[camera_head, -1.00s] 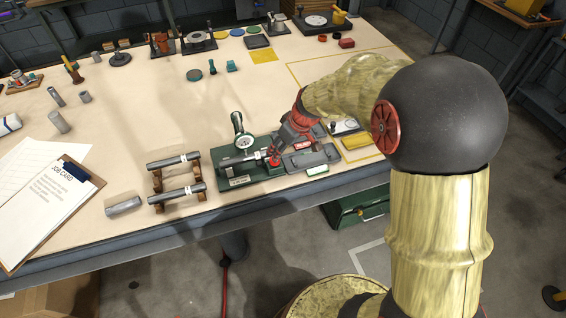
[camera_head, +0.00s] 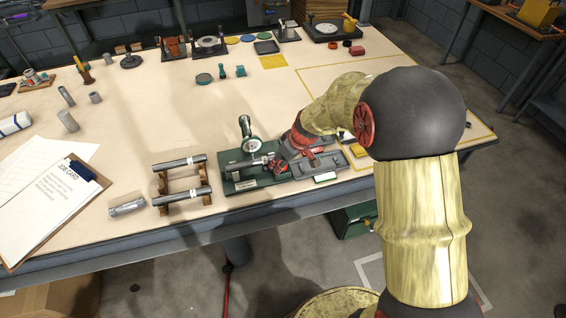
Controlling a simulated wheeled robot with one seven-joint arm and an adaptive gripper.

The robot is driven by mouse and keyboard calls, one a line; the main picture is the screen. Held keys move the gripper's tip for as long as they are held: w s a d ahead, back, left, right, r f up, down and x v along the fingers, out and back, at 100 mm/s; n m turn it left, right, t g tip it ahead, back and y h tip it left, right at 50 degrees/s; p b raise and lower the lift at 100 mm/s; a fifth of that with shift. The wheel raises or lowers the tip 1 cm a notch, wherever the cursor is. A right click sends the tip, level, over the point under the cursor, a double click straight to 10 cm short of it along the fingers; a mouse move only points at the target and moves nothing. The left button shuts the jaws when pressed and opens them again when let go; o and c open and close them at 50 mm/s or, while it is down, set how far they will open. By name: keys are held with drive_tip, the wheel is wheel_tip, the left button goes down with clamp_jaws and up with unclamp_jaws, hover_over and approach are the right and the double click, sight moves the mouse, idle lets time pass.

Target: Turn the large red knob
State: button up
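A green-based fixture (camera_head: 230,180) with an upright dial gauge (camera_head: 252,145) stands near the front edge of the bench. My gripper (camera_head: 275,166) is low over the right part of this fixture, beside the gauge. Small red parts show at the gripper's tip, but I cannot clearly tell the large red knob from the red of my own wrist. The knob is at least partly hidden by the gripper. The fingers are too small and covered to show whether they are open or touching the knob.
A rack with two metal bars (camera_head: 182,193) stands just left of the fixture, with a loose cylinder (camera_head: 127,207) beside it. A clipboard (camera_head: 55,210) lies further left. Several small fixtures line the back.

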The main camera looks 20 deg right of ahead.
drive_tip(key=shift+c, duration=1.1)
drive_tip(key=c, duration=0.9)
drive_tip(key=m+p, duration=0.1)
drive_tip(key=p, duration=0.1)
drive_tip(key=m+h+p, duration=0.1)
drive_tip(key=p, duration=0.1)
drive_tip(key=shift+a+r+m, duration=0.1)
drive_tip(key=shift+r+m, duration=0.15)
drive_tip(key=shift+m, duration=0.05)
drive_tip(key=shift+c, duration=0.2)
drive_tip(key=m+p, duration=0.1)
drive_tip(key=p, duration=0.3)
drive_tip(key=shift+m+t+h, duration=0.3)
drive_tip(key=shift+p, duration=0.45)
drive_tip(key=shift+f+m+p, duration=0.25)
drive_tip(key=shift+m+p, duration=0.05)
drive_tip(key=shift+p, duration=0.1)
drive_tip(key=o, duration=1.2)
drive_tip(key=shift+c, duration=0.2)
drive_tip(key=shift+r, duration=0.1)
